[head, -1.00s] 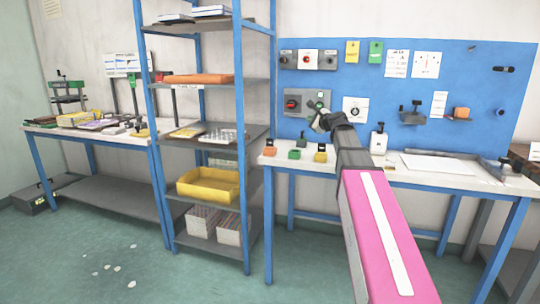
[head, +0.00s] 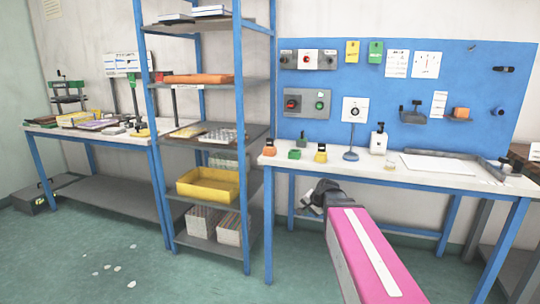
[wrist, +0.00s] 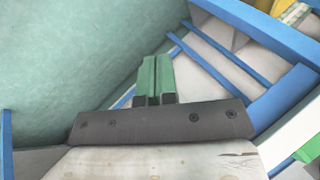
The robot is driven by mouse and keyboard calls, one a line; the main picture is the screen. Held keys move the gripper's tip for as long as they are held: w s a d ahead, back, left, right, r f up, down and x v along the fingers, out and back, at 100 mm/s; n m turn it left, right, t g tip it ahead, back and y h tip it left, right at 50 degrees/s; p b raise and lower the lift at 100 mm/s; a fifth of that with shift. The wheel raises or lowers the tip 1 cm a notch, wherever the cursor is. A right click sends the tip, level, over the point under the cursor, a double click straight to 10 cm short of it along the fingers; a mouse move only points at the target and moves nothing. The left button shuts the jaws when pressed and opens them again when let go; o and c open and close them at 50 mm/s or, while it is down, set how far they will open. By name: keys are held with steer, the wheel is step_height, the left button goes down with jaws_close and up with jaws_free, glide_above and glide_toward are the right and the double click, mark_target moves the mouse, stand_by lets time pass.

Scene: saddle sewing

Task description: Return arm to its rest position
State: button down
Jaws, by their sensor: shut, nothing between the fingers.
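My gripper shows in the wrist view (wrist: 155,72) as two green fingers side by side, shut with nothing between them. In the head view, my pink arm comes in from the lower right, and its dark end is low in front of the right workbench (head: 450,181), below the height of its top. The fingertips are hard to make out there. My gripper holds nothing and seems apart from the things on the bench.
A blue-framed shelf unit (head: 264,110) stands left of my arm, with a yellow bin (head: 208,187). A blue pegboard (head: 445,75) with switch boxes (head: 307,103) rises behind the bench. Another bench (head: 90,138) is at the left. Green floor (head: 130,255) is open at front left.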

steer(key=s+d+f+n+g+h, duration=0.1)
steer(key=s+f+n+g+h, duration=0.1)
steer(key=s+f, duration=0.4)
steer(key=s+d+f+n+g+h, duration=0.2)
steer(key=s+f+n, duration=0.3)
steer(key=s, duration=0.6)
step_height(320, 180, down, 2)
steer(key=shift+s+d+f+g, duration=0.15)
steer(key=shift+d+f+g, duration=0.1)
steer(key=shift+g, duration=0.45)
